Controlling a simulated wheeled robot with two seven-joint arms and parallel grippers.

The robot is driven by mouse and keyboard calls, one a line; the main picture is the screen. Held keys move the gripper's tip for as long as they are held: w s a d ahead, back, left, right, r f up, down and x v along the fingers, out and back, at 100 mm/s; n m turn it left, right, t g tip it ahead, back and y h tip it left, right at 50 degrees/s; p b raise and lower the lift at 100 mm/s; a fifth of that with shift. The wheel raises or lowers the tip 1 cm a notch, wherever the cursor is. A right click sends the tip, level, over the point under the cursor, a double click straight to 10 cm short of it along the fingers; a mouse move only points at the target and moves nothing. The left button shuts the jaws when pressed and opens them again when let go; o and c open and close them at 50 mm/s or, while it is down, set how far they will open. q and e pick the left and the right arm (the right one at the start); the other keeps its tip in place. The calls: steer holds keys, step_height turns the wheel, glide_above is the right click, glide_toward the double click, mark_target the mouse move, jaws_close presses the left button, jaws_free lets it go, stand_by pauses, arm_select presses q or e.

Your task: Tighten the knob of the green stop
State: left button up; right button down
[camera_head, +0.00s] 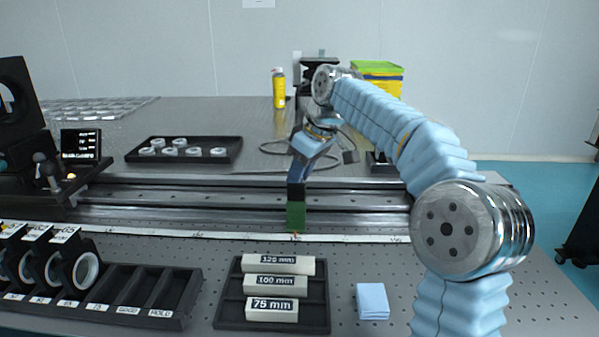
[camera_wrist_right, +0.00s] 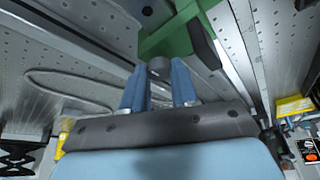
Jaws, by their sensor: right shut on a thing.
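The green stop (camera_head: 296,216) stands on the front side of the metal rail, beside the white scale strip. In the right wrist view its green body (camera_wrist_right: 166,38) fills the upper middle. Its dark round knob (camera_wrist_right: 158,66) sits between the two blue fingers of my right gripper (camera_wrist_right: 157,80). In the head view my right gripper (camera_head: 297,178) reaches down to the stop from above and behind, and hides the knob. The right gripper is shut on the knob. My left gripper is not in view.
A black tray (camera_head: 324,324) holds three labelled blocks, with a blue pad (camera_head: 372,301) to its right. A slotted holder (camera_head: 190,306) with ring mounts is front left. A tray of white rings (camera_head: 232,141) and a yellow bottle (camera_head: 279,90) stand behind the rail.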

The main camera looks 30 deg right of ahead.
steer(key=n+y, duration=0.1)
steer(key=n, duration=0.2)
steer(key=n+g+y, duration=0.1)
steer(key=n, duration=0.2)
steer(key=shift+w+d+n+g, duration=0.15)
steer(key=shift+n+g, duration=0.15)
stand_by(0.5)
steer(key=c, duration=0.9)
jaws_free()
steer(key=shift+o, duration=0.2)
steer(key=shift+r, duration=0.1)
steer(key=shift+d+r, duration=0.15)
steer(key=shift+r, duration=0.15)
steer(key=shift+v, duration=1.2)
steer(key=s+d, duration=0.6)
steer(key=d, duration=0.4)
steer(key=shift+d, duration=0.25)
